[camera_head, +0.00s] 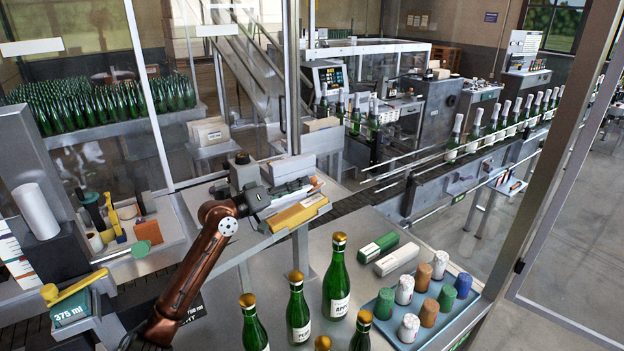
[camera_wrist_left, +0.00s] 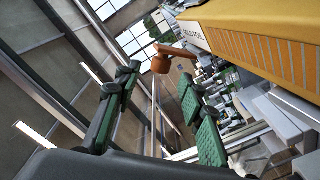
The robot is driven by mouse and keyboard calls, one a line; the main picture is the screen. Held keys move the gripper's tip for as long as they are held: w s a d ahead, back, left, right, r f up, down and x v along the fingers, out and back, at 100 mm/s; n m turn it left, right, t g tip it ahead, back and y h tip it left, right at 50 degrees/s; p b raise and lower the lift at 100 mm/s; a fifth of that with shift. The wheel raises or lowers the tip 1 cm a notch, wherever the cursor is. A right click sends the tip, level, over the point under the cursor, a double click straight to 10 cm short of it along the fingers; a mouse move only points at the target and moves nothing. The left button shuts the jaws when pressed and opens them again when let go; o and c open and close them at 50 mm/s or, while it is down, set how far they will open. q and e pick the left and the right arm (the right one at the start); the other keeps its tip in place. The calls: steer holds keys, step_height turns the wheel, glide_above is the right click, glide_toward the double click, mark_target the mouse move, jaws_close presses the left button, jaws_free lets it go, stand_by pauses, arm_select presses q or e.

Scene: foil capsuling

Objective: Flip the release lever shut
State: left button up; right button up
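An orange lever with a round knob (camera_wrist_left: 163,62) shows in the left wrist view, sticking out beside a yellow magazine (camera_wrist_left: 265,45) with a printed label. I take it to be the release lever. In the head view the yellow magazine (camera_head: 298,213) lies at the end of the metal bench, with a small orange-red part (camera_head: 317,184) near it; whether that is the lever is unclear. My left gripper (camera_head: 283,191) is beside the magazine. In the left wrist view its green-padded fingers (camera_wrist_left: 158,86) are apart and empty, with the knob beyond the fingertips, not visibly touched. My right gripper is out of view.
Green bottles (camera_head: 337,280) with gold tops stand on the front table. A blue tray (camera_head: 384,333) holds several coloured capsules. Two long boxes (camera_head: 378,247) lie behind it. At the left, a yellow handle (camera_head: 82,285) sits over a 375 ml block. A glass guard post (camera_head: 292,80) rises behind the bench.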

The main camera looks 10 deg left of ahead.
mark_target(313, 180)
arm_select(q)
steer(key=x, duration=0.5)
steer(key=shift+d+f, duration=0.1)
steer(key=shift+f, duration=0.05)
steer(key=shift+w+d, duration=0.35)
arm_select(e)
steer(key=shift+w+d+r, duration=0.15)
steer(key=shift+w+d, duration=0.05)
arm_select(q)
steer(key=shift+a, duration=0.1)
steer(key=shift+c, duration=0.5)
steer(key=c, duration=0.5)
jaws_close()
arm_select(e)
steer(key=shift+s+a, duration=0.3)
